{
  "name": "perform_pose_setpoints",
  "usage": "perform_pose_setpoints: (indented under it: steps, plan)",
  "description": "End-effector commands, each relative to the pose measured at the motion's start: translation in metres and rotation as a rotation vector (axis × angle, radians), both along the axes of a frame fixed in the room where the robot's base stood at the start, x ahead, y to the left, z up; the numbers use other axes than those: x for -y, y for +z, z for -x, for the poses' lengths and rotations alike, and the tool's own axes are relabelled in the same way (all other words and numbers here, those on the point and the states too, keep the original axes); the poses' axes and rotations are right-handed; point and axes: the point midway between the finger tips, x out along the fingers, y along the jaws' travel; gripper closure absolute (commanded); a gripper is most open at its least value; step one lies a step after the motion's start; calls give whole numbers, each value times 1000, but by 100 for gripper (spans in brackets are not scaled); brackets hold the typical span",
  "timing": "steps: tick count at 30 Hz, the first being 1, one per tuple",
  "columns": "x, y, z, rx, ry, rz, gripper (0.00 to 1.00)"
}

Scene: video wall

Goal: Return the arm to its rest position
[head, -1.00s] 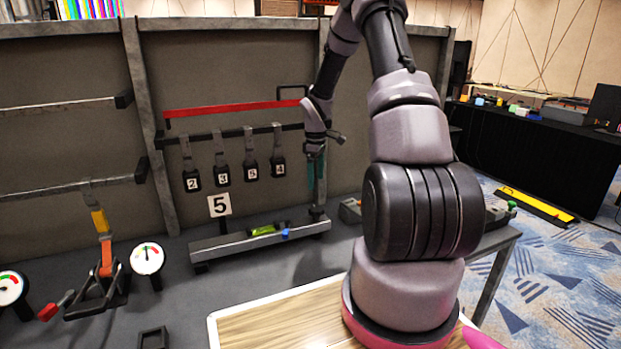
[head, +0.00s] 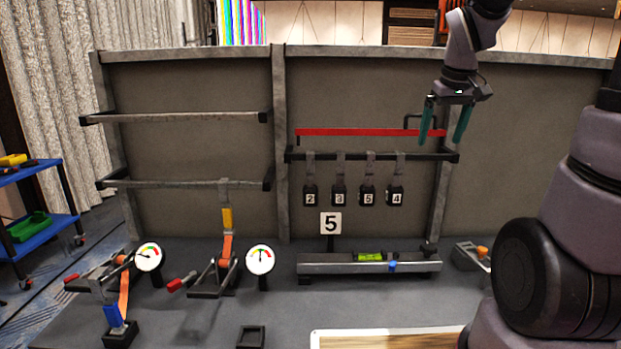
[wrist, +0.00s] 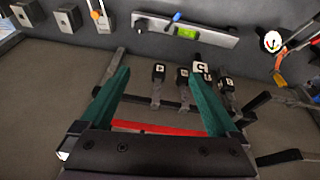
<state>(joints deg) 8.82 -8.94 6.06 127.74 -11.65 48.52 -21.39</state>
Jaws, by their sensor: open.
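My gripper (head: 445,122) is raised in front of the back panel at the upper right of the head view, its two green fingers spread and pointing down. It is open with nothing between the fingers. In the wrist view my gripper (wrist: 160,95) also shows its fingers wide apart. From the head view it overlaps the right end of the red bar (head: 360,132) and sits above the rail (head: 430,156); I cannot tell the gap in depth. The rest of my arm rises out of the picture at the right.
Several numbered black tags (head: 339,195) hang from the rail. Ratchet straps (head: 226,245) and gauges (head: 260,260) stand to the left. A blue cart (head: 45,240) is at far left.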

Motion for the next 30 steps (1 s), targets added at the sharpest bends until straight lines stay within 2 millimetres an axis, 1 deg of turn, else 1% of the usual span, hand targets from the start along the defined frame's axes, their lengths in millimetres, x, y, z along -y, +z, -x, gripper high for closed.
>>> perform_pose_setpoints:
  steps: [1, 6, 9, 12, 15, 18, 20, 26, 27, 30]
  plan:
    - [-7, 15, 18, 37, -39, -27, 4]
    - [-28, 45, 74, 130, -183, -151, 4]
    - [-38, 56, 105, 175, -253, -234, 4]
    - [-45, 61, 129, 207, -307, -307, 4]
    - [-50, 63, 146, 224, -343, -361, 4]
    - [-53, 64, 154, 233, -362, -392, 4]
    - [-54, 64, 156, 234, -368, -399, 4]
    - [-54, 64, 156, 234, -369, -401, 4]
    - [-54, 64, 156, 235, -369, -401, 0]
    - [-54, 64, 154, 231, -359, -391, 0]
